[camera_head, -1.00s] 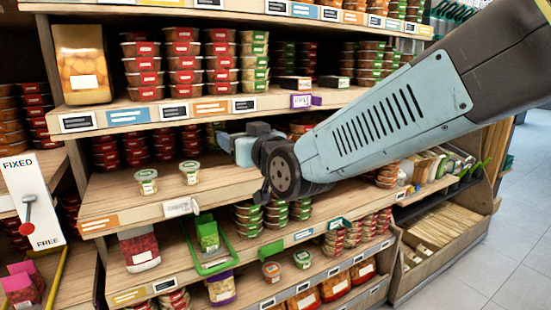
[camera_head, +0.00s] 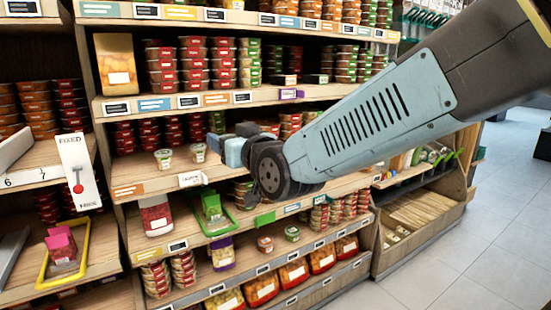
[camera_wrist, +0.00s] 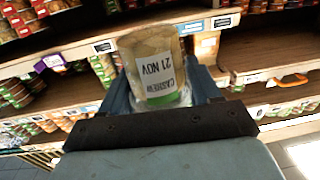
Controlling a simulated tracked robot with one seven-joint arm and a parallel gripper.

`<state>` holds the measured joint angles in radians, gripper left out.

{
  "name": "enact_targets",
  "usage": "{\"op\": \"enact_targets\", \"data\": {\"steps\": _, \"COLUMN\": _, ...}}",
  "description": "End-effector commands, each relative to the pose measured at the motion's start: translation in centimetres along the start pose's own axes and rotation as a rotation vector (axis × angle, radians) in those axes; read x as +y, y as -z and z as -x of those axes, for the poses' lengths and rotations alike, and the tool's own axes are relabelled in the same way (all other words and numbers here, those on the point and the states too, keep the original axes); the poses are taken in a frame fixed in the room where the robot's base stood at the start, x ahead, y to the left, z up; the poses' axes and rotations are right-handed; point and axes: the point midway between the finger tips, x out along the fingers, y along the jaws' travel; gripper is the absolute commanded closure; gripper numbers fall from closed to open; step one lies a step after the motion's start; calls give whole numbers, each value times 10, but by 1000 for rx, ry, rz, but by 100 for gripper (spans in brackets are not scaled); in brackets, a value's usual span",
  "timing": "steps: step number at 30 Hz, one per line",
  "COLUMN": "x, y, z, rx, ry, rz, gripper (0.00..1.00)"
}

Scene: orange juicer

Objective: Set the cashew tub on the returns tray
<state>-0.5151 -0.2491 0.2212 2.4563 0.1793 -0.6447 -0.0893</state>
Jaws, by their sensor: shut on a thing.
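The cashew tub (camera_wrist: 155,60) has a label reading "CASHEW 21 NOV", upside down in the wrist view. My gripper (camera_wrist: 160,100) is shut on it, with a blue finger on each side. In the head view my gripper (camera_head: 232,150) is in front of the middle shelf, and I cannot make out the tub there. A yellow-rimmed tray (camera_head: 88,238) with a pink item is at the lower left. A green-rimmed tray (camera_head: 228,229) with a green item is on a lower shelf. I cannot read which tray is for returns.
Two small tubs (camera_head: 163,159) stand on the middle shelf (camera_head: 140,172), left of my gripper. Stacked tubs (camera_head: 193,65) fill the shelf above. A FIXED sign with a red lever (camera_head: 77,175) stands at the left. The floor (camera_head: 480,230) at right is clear.

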Motion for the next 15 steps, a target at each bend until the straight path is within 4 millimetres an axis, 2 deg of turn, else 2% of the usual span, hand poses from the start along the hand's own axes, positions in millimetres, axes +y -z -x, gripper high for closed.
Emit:
{"op": "enact_targets", "data": {"steps": 8, "x": 23, "y": -21, "z": -23, "rx": -3, "ry": -40, "rz": -4, "gripper": 69}}
{"op": "enact_targets", "data": {"steps": 15, "x": 60, "y": -50, "z": -48, "rx": -5, "ry": -98, "rz": -8, "gripper": 69}}
